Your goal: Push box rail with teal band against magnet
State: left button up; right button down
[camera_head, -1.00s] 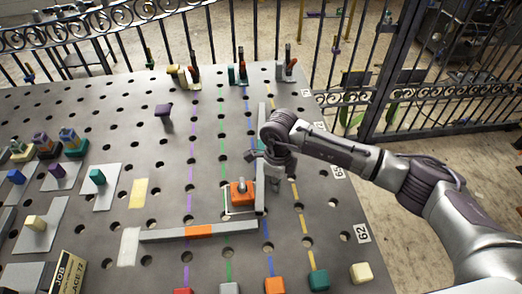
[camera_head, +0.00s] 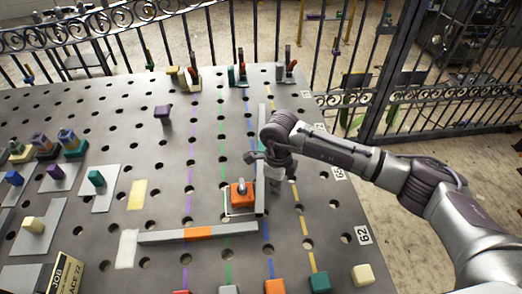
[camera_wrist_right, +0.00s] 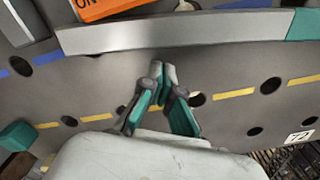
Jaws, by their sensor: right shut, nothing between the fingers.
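The grey box rail (camera_head: 262,118) runs lengthwise along the right part of the table, its middle hidden by my gripper in the head view. In the right wrist view the rail (camera_wrist_right: 180,33) crosses the top, with its teal band (camera_wrist_right: 304,24) at the right. The orange magnet (camera_head: 242,195) sits just left of the rail's near part; its "ON" face (camera_wrist_right: 98,6) shows in the wrist view. I cannot tell whether they touch. My right gripper (camera_head: 276,183) is shut and empty, low on the rail's right side. Its closed fingertips (camera_wrist_right: 161,72) point at the rail with a small gap visible.
Another grey rail with an orange band (camera_head: 198,232) lies crosswise in front of the magnet. Coloured blocks (camera_head: 275,286) line the near edge. Several clamps (camera_head: 238,76) stand at the far edge. Right of the rail, the perforated table (camera_head: 315,205) is clear.

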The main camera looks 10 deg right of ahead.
jog(key=shift+a, duration=0.8)
jog(key=shift+s+a+b, duration=0.1)
jog(key=shift+a+b, duration=0.1)
jog(key=shift+b, duration=0.15)
jog(key=shift+a, duration=0.1)
jog(key=shift+d, duration=0.2)
jog(key=shift+d, duration=1.05)
